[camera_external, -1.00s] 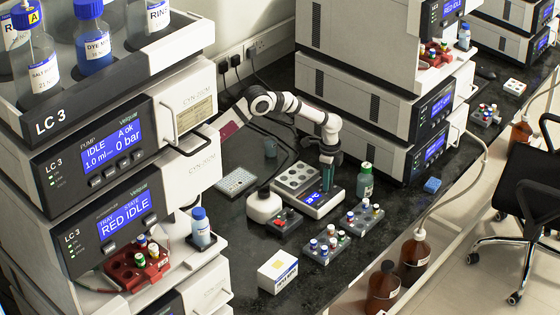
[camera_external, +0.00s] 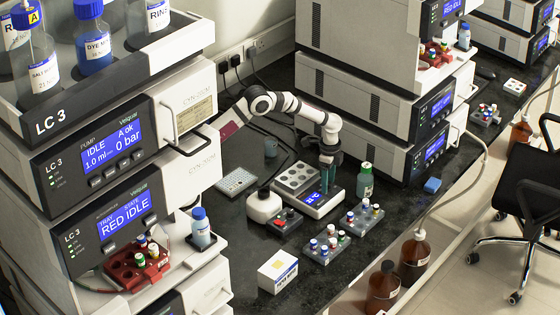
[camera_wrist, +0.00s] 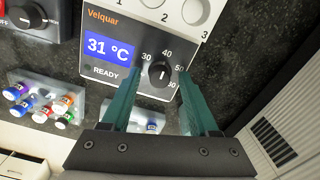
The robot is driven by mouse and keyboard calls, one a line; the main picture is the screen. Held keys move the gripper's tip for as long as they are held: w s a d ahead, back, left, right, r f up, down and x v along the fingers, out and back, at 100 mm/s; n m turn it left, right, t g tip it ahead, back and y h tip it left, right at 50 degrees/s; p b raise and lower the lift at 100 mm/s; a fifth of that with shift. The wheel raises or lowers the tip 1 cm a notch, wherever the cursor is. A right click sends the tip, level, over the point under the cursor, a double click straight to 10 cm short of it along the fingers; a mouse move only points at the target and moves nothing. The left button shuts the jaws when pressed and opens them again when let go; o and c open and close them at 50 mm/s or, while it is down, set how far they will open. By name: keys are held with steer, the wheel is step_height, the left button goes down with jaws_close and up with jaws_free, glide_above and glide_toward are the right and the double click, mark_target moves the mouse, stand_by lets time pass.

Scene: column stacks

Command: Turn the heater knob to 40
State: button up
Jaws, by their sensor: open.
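The heater (camera_wrist: 118,58) is a pale unit with a blue display reading 31 °C, the word READY below it and the name Velquar above. Its round black knob (camera_wrist: 159,73) sits right of the display, with 30, 40, 50 and a partly hidden lower number around it. A light mark shows on the knob, but I cannot tell its exact setting. My gripper (camera_wrist: 156,88) is open, its teal fingers left and right of the knob in the picture, with nothing held. In the external view, my gripper (camera_external: 326,180) is over the heater's front part (camera_external: 320,204).
A rack of small capped vials (camera_wrist: 45,98) lies left of the heater. A green-capped bottle (camera_external: 365,182) stands close right of my gripper. Vial racks (camera_external: 362,219) are in front.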

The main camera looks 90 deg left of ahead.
steer(key=shift+r, duration=0.1)
step_height(320, 180, up, 16)
steer(key=shift+f, duration=0.2)
